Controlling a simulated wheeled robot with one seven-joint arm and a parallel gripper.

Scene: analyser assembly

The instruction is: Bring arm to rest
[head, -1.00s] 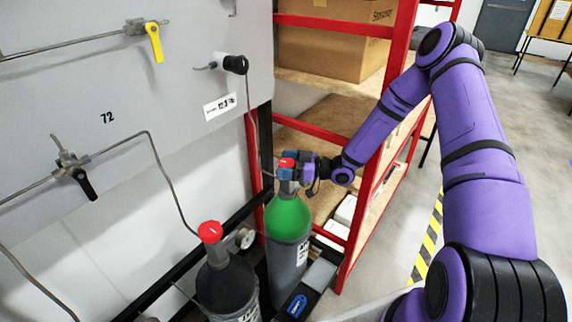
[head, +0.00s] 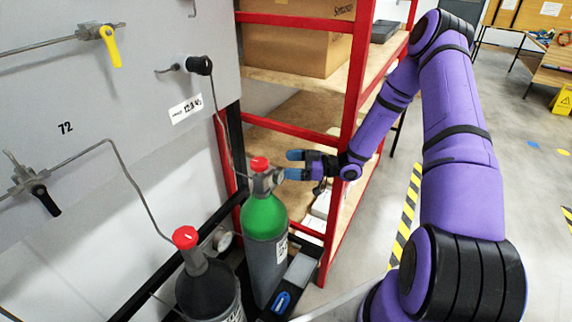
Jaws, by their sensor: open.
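My gripper (head: 292,164) is at the end of my purple arm, with its blue-tipped fingers spread apart and nothing between them. A small gap seems to show between the fingers and the red cap; whether the lower finger touches the valve body, I cannot tell. The arm is bent, with its elbow raised at the upper right.
A dark cylinder (head: 208,292) with a red cap stands in front. A grey wall panel (head: 110,110) with pipes and valves is at left. Open floor (head: 490,120) lies to the right.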

